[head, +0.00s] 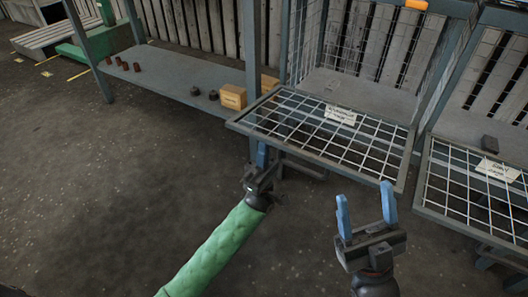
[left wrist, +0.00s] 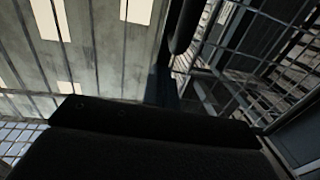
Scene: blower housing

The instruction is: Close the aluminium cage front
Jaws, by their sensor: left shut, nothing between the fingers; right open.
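The aluminium cage front (head: 315,124), a grey frame with wire mesh and a paper label, is folded down and sticks out from the cage opening in the middle of the head view. My left gripper (head: 262,155) is shut and empty, with its blue fingertips pointing up just below the front's near left edge. I cannot tell whether they touch it. My right gripper (head: 366,210) is open and empty, below and in front of the near right corner.
A second lowered mesh front (head: 455,190) with a label lies to the right. A shelf (head: 175,80) on the left holds small brown pieces, dark lumps and cardboard boxes (head: 233,97). Grey posts stand beside the cage.

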